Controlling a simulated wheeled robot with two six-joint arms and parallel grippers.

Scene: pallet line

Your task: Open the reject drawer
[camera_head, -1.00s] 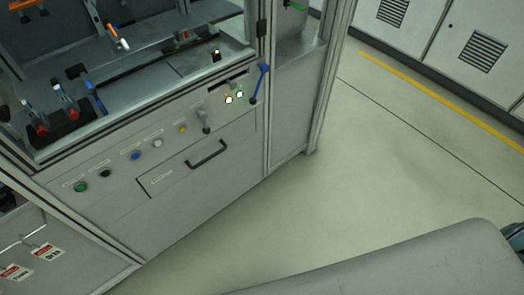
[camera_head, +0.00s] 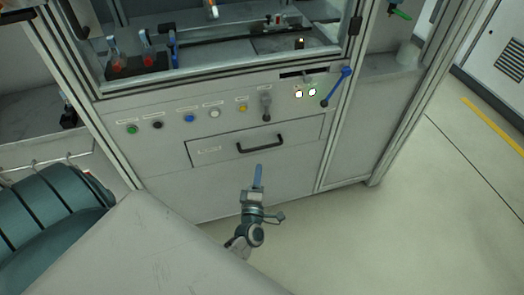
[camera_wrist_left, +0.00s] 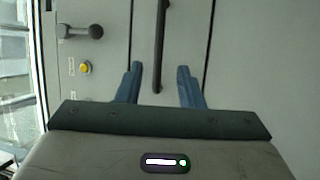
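The reject drawer (camera_head: 212,150) is a grey panel in the machine's lower front and sits closed, flush with the panel around it. Its black bar handle (camera_head: 260,145) shows at the middle of the drawer front. My left gripper (camera_head: 258,168) is just below the handle in the head view. In the left wrist view my left gripper (camera_wrist_left: 160,68) has its two blue fingers apart, with nothing held. The handle (camera_wrist_left: 162,40) runs upright in that view, its lower end lying in line with the gap between the fingers. Contact cannot be told. My right gripper is not in view.
A row of buttons, including a green one (camera_head: 132,129) and a yellow one (camera_head: 243,108), runs above the drawer. A grey knob lever (camera_head: 266,106) and a blue lever (camera_head: 336,87) are close above the drawer's right part. The floor (camera_head: 400,230) to the right is clear.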

